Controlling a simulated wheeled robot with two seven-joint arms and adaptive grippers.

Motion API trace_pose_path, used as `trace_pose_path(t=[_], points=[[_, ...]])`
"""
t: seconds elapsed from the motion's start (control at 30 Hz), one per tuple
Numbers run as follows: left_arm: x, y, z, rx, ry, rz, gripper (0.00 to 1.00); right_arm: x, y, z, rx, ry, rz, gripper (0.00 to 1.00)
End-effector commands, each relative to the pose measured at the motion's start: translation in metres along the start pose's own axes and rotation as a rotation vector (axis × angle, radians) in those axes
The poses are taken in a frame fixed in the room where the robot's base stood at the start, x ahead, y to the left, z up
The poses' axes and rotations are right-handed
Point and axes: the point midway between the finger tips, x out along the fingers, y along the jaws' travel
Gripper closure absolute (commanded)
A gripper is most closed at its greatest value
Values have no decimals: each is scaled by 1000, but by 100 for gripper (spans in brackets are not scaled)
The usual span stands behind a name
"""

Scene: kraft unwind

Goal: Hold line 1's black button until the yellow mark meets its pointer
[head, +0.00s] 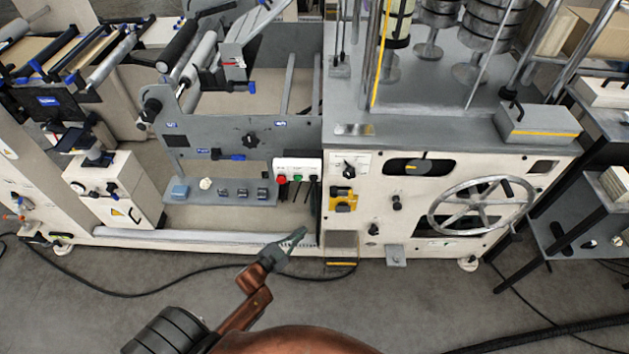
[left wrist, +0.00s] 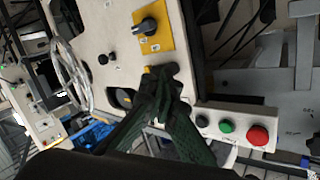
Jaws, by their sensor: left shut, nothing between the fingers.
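The white button box (head: 297,165) on the machine front carries a red, a green and a black button (head: 313,178) from left to right. In the left wrist view the box lies turned around, with its black button (left wrist: 202,121) nearest my fingers. My left gripper (head: 302,233) is shut and empty, below the box in the head view and apart from it. In the left wrist view its green-grey fingers (left wrist: 165,72) are together, left of the black button. A dark oval window (head: 420,167) shows an olive part inside; I cannot make out a yellow mark or pointer there.
A yellow switch plate (head: 343,200) sits right of the box. A large handwheel (head: 481,205) stands out farther right. A grey shelf with small parts (head: 220,191) is left of the box. The floor in front is open, with a black cable (head: 160,288).

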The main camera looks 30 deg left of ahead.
Motion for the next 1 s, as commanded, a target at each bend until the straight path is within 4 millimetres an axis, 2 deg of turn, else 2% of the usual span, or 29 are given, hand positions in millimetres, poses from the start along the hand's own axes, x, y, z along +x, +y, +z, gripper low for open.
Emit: trace_pose_path(t=[0.03, 0.1, 0.2, 0.33, 0.5, 0.83, 1.0], points=[[5, -13, -28, 25, 62, -13, 100, 2, -1, 0, 1, -1, -1, 56], [8, -26, -62, 58, 136, -27, 100, 3, -3, 0, 1, -1, -3, 56], [9, -40, -102, 94, 221, -42, 100, 4, -5, 0, 2, -1, -5, 56], [7, -50, -134, 124, 288, -55, 100, 5, -6, 0, 2, -1, -6, 56], [6, -54, -146, 135, 315, -60, 100, 6, -6, 1, 2, -1, -6, 56], [8, -54, -145, 135, 313, -59, 100, 6, -3, 2, 1, -3, -3, 56], [18, -61, -140, 137, 312, -58, 100, 12, -1, 5, -1, -8, -1, 56]])
